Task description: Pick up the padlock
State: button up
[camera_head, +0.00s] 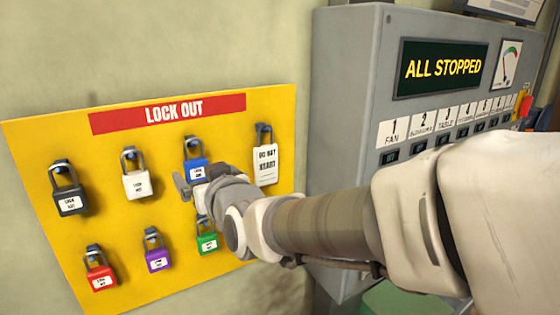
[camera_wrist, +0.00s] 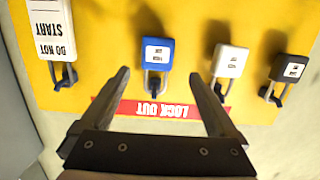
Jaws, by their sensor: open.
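Several padlocks hang on a yellow lock-out board (camera_head: 105,180). The blue padlock (camera_head: 195,171) hangs in the upper row, partly covered by my gripper (camera_head: 192,184). The blue padlock also shows in the wrist view (camera_wrist: 157,50), upside down, with its shackle on a dark hook. There my gripper (camera_wrist: 160,76) is open and empty, with one fingertip on either side of the blue padlock's line. The white padlock (camera_head: 138,183) and the black padlock (camera_head: 69,199) hang to its left. The red (camera_head: 101,278), purple (camera_head: 157,260) and green (camera_head: 207,242) padlocks hang below.
A white tag reading DO NOT START (camera_wrist: 52,30) hangs beside the blue padlock. A grey control cabinet (camera_head: 345,100) with an ALL STOPPED display (camera_head: 443,67) stands at the right. A red LOCK OUT strip (camera_head: 170,113) crosses the board's top.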

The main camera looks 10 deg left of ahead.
aim_at(197, 165)
jog(key=shift+p+x, duration=0.7)
jog(key=shift+x, duration=2)
jog(key=shift+w+d, duration=0.15)
jog(key=shift+c, duration=0.2)
grip_shut()
jog(key=shift+r, duration=0.2)
